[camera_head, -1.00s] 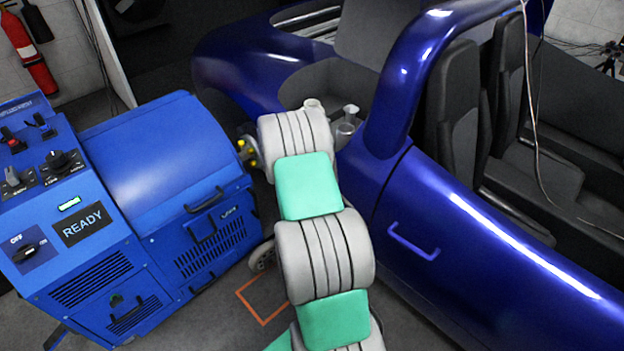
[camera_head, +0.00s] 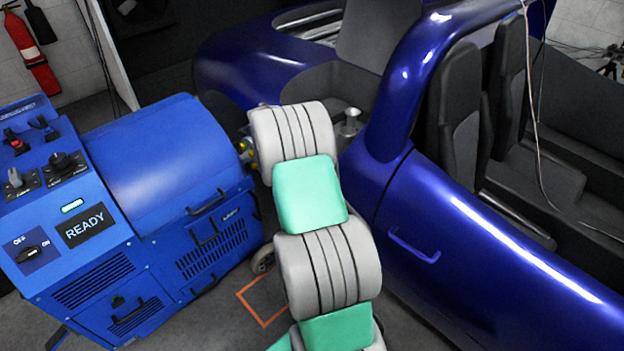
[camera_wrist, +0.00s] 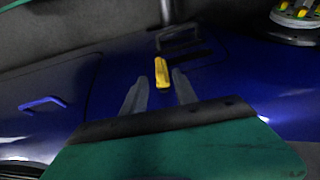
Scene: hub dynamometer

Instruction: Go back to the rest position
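My gripper (camera_wrist: 158,80) shows in the wrist view, with two grey fingers spread apart and nothing clamped between them. A yellow grip-like piece (camera_wrist: 162,74) lies beyond and between the fingertips, close to a dark bracket. I cannot tell its distance from them. In the head view my gripper is hidden behind my arm, which reaches up between the blue dynamometer (camera_head: 160,160) and the blue car (camera_head: 480,240). The dynamometer's display (camera_head: 85,225) reads READY.
A round hub with yellow studs (camera_wrist: 298,14) is at the wrist view's top right. The car body stands close right of my arm, the dynamometer close left. An orange floor marking (camera_head: 262,302) lies between them. A fire extinguisher (camera_head: 30,52) hangs at the back left.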

